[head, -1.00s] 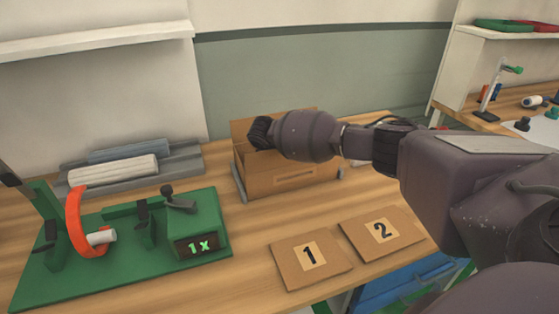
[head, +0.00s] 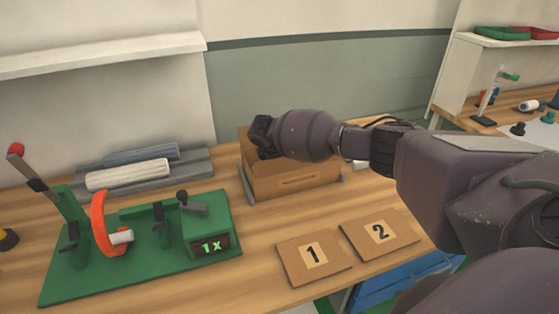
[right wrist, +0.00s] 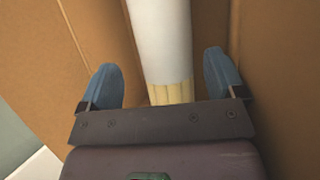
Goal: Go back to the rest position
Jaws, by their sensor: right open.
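My right arm reaches in from the right in the head view. Its gripper (head: 263,138) is over the open cardboard box (head: 300,180). In the right wrist view the gripper (right wrist: 162,80) is open, with its two blue fingertips apart. A white roll with a yellowish end (right wrist: 162,40) lies between and beyond the fingers, inside the brown box walls (right wrist: 275,60), with gaps at both sides. My left gripper is in neither view.
A green fixture (head: 75,285) with an orange ring (head: 101,225) stands on the left of the wooden table. Grey and white rolls (head: 128,174) lie in a tray behind it. Cards 1 (head: 300,272) and 2 (head: 392,243) lie at the front. A shelf (head: 100,55) hangs above.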

